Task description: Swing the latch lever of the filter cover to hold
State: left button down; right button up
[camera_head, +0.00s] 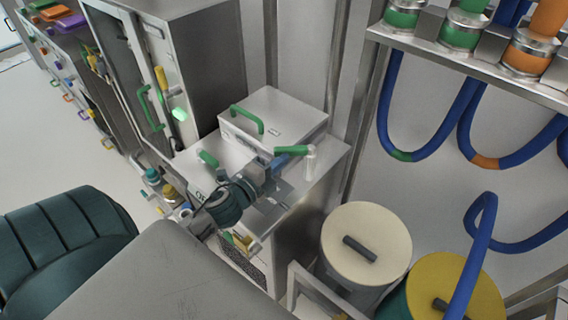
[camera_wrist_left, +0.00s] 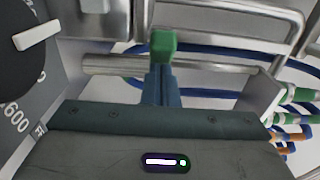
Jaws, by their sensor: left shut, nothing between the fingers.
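The filter cover (camera_head: 285,112) is a pale metal box lid with a green handle on top, on the metal cabinet. The latch lever (camera_head: 292,151) has a green grip and lies roughly level at the cover's front right corner, by a metal pivot post (camera_head: 311,160). In the left wrist view the green grip (camera_wrist_left: 163,45) shows end-on just beyond my fingertips. My left gripper (camera_head: 284,161), with blue fingers, is shut and empty, close below the lever's grip. The fingers also show in the left wrist view (camera_wrist_left: 161,86); I cannot tell whether they touch the grip. My right gripper is not in view.
Another green handle (camera_head: 208,159) stands left of the cover. A black dial (camera_wrist_left: 30,55) and a metal bar (camera_wrist_left: 115,64) are near my left gripper. A cream-lidded drum (camera_head: 366,225) stands right of the cabinet. Blue hoses (camera_head: 400,105) hang from the rack at right.

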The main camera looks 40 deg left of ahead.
aim_at(277, 153)
pick_arm(q)
jog(key=shift+w+a+b, duration=0.55)
jog(key=shift+w+a, duration=0.2)
jog(key=shift+a, duration=0.3)
jog(key=shift+w+a, duration=0.25)
jog(key=shift+a, duration=0.05)
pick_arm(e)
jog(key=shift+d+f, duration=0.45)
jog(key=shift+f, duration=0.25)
pick_arm(q)
jog(key=shift+w, duration=0.1)
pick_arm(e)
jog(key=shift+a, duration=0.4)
